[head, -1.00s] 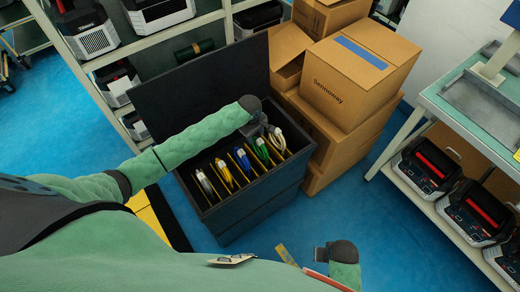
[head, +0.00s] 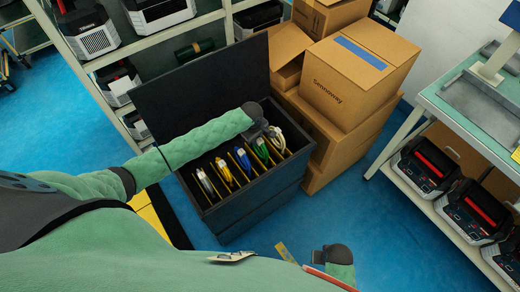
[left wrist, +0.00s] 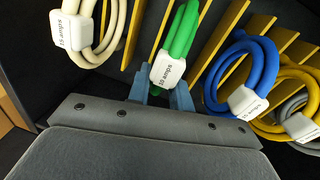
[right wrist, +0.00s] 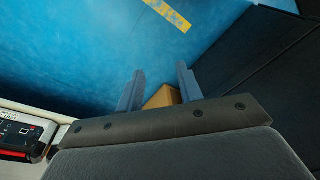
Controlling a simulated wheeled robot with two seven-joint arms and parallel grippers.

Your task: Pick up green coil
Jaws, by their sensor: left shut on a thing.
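The green coil (head: 261,149) stands in a slot of the black divided bin, between yellow dividers. In the left wrist view the green coil (left wrist: 182,32) carries a white tag (left wrist: 168,70) reading 10 amps. My left gripper (head: 263,131) reaches into the bin from above. In the left wrist view its blue fingers (left wrist: 161,92) are closed at the tag and lower end of the green coil. My right gripper (right wrist: 159,88) is empty, its two fingers apart, above the blue floor; it also shows at the bottom of the head view (head: 322,256).
A white coil (left wrist: 98,30) is beside the green one, with a blue coil (left wrist: 245,75) and a yellow coil (left wrist: 295,100) on the other side. The bin's raised lid (head: 195,90) is behind. Cardboard boxes (head: 345,90) stand close to its right.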

